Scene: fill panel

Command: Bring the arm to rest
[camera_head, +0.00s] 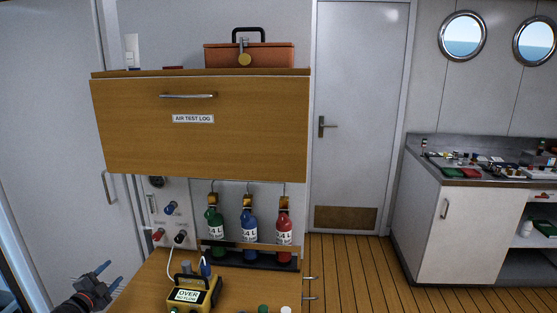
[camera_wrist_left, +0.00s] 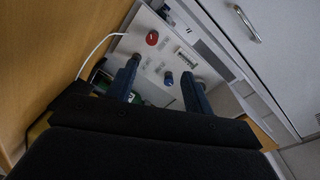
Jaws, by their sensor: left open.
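My left gripper (camera_head: 111,275) shows at the lower left of the head view, beside the left edge of the wooden counter. In the left wrist view its two blue fingers (camera_wrist_left: 160,76) stand apart with nothing between them. The gripper appears apart from the panel. My right gripper is not in view.
A yellow meter (camera_head: 192,295) marked OVER stands on the counter (camera_head: 145,285). Green (camera_head: 214,232), blue (camera_head: 249,235) and red (camera_head: 284,232) bottles stand in a rack behind it. A wooden cabinet (camera_head: 200,140) labelled AIR TEST LOG overhangs them. Wooden floor (camera_head: 345,270) lies clear at right.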

